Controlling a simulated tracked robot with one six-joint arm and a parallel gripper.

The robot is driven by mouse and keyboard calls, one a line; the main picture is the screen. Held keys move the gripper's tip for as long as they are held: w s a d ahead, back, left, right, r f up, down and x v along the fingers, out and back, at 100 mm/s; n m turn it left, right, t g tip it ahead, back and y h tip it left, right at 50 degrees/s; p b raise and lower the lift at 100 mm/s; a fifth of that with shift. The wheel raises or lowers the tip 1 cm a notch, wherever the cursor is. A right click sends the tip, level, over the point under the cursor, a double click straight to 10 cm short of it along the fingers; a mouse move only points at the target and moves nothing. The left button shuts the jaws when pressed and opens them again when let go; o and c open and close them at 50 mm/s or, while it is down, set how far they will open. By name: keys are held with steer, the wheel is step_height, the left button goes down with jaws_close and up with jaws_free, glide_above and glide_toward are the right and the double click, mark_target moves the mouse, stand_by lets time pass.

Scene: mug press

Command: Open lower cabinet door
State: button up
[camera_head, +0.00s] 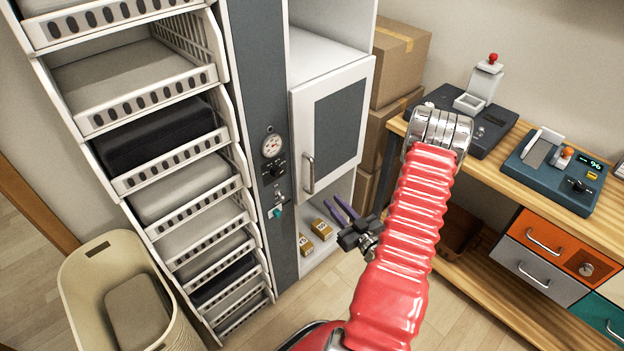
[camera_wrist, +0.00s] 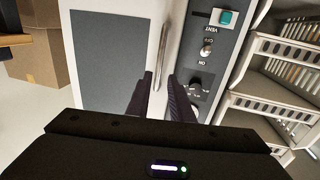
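The cabinet door (camera_head: 335,120) is white with a dark grey panel and appears closed. Its upright metal handle (camera_head: 309,174) is on the left side. In the wrist view, the door (camera_wrist: 110,60) is on the left and its handle (camera_wrist: 163,55) is right of the panel. My gripper (camera_head: 332,200) is below and right of the handle in the head view, its two dark purple fingers spread. In the wrist view, my gripper (camera_wrist: 158,80) is open, with the handle's near end lined up between the fingertips. Contact is not visible; my arm hides part of the gripper.
A dark control column (camera_head: 268,130) with gauge and switches stands left of the door. Small gold boxes (camera_head: 306,245) sit in the open space below. A rack of white baskets (camera_head: 150,95) and a beige bin (camera_head: 85,290) are left; a wooden workbench (camera_head: 520,160) is right.

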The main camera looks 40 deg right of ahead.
mark_target(313, 180)
steer(key=shift+w, duration=0.15)
steer(key=w, duration=0.4)
steer(key=w+d, duration=0.1)
steer(key=w, duration=0.4)
steer(key=w+d, duration=0.1)
steer(key=w, duration=0.3)
steer(key=shift+w+d, duration=0.15)
steer(key=shift+w, duration=0.05)
steer(key=shift+c, duration=0.6)
jaws_close()
